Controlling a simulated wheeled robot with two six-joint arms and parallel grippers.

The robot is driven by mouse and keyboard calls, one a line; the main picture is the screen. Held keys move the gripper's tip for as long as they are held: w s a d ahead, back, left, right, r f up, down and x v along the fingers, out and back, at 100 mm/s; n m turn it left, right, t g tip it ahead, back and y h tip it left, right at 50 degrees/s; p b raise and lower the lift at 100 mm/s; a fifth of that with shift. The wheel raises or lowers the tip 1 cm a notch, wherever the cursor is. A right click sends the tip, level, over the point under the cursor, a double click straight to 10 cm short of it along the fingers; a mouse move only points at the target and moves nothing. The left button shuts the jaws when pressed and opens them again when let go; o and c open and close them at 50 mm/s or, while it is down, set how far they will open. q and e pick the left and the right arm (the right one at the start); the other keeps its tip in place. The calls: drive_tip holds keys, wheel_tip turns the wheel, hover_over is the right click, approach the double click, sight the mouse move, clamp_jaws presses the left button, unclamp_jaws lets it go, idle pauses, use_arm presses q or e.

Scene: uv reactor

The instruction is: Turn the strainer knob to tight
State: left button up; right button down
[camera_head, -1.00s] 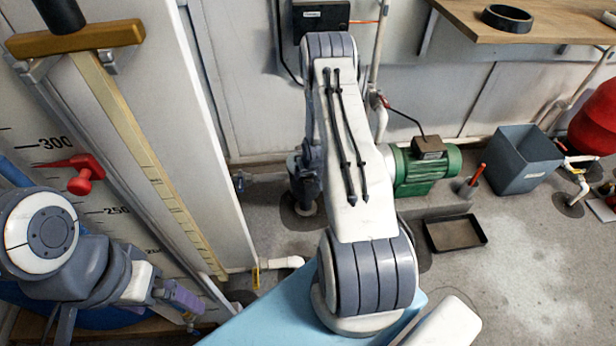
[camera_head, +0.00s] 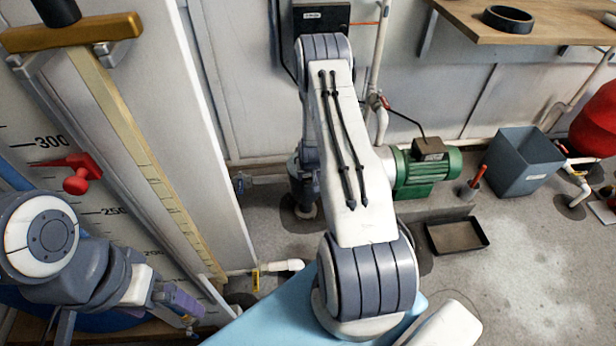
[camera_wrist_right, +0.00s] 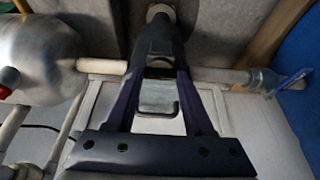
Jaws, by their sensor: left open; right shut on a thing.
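In the right wrist view, my right gripper (camera_wrist_right: 160,62) is shut on a dark piece below a pale round fitting (camera_wrist_right: 160,12). The held piece appears to be the strainer knob, but the fingers cover most of it and no tight mark can be read. In the head view my right arm hides this gripper and most of what it holds. My left gripper (camera_head: 184,306), with purple fingers, is open and empty at the lower left, in front of the scale board.
A blue-handled valve (camera_wrist_right: 290,82) sits right of my right gripper, and a metal vessel (camera_wrist_right: 40,58) left. In the head view, a green pump (camera_head: 427,170), black tray (camera_head: 456,235) and grey bin (camera_head: 524,160) stand to the right. Open floor lies at lower right.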

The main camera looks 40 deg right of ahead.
drive_tip(key=shift+w, duration=0.1)
drive_tip(key=shift+c, duration=1.4)
unclamp_jaws()
drive_tip(key=shift+r, duration=0.1)
drive_tip(key=p+v, duration=0.4)
drive_tip(key=v, duration=0.6)
drive_tip(key=shift+a+r, duration=0.1)
